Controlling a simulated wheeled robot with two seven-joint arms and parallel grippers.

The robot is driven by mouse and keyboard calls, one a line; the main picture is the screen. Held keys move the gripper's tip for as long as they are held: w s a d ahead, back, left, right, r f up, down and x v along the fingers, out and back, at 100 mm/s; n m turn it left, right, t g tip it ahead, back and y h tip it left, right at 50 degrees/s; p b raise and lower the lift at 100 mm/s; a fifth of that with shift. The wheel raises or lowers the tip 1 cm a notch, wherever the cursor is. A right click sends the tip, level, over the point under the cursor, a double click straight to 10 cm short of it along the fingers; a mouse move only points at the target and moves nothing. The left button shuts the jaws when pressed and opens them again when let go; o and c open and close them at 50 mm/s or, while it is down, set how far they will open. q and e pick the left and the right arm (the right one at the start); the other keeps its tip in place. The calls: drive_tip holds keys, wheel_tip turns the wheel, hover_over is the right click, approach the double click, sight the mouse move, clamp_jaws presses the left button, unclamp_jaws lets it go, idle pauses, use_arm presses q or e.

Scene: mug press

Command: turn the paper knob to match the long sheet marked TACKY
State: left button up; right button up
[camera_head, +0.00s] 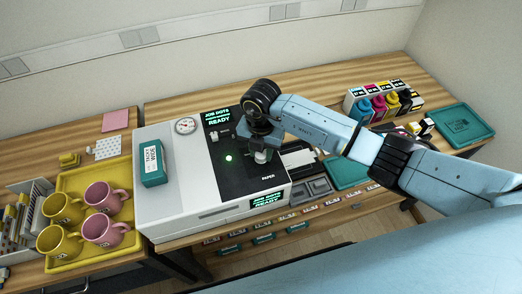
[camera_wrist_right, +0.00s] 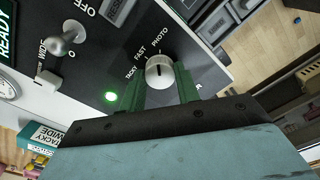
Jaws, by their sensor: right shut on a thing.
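The paper knob (camera_wrist_right: 160,72) is a round pale knob on the machine's black panel, with TACKY, FAST and PHOTO printed around its upper left side. I cannot read its pointer direction surely. My right gripper (camera_wrist_right: 160,88) is shut on it, with green fingers on either side. In the head view my right gripper (camera_head: 262,152) is over the panel above the word PAPER and hides most of the knob. A teal pack with a white label (camera_head: 153,163) lies on the machine's white top; in the wrist view the pack (camera_wrist_right: 40,135) reads TACKY WIDE. My left gripper is not in view.
The white machine (camera_head: 185,190) has a gauge (camera_head: 186,125), a lit green lamp (camera_head: 229,158) and READY displays. A toggle switch (camera_wrist_right: 68,38) is near the knob. Yellow and pink mugs stand on a yellow tray (camera_head: 85,255) at left. Ink bottles (camera_head: 380,106) stand back right.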

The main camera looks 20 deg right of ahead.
drive_tip(key=n+b, duration=0.2)
drive_tip(key=n, duration=0.2)
drive_tip(key=n+b, duration=0.3)
drive_tip(key=n, duration=0.2)
drive_tip(key=shift+w+f, duration=0.1)
drive_tip(key=n+b, duration=0.4)
drive_tip(key=n, duration=0.1)
drive_tip(key=n+b, duration=0.2)
drive_tip(key=n, duration=0.1)
drive_tip(key=shift+b, duration=0.3)
drive_tip(key=shift+n+b, duration=0.55)
drive_tip(key=shift+n, duration=0.25)
drive_tip(key=shift+r, duration=0.2)
drive_tip(key=o, duration=1)
drive_tip(key=shift+f, duration=0.1)
wheel_tip(320, 180, up, 14)
drive_tip(key=shift+f, duration=0.25)
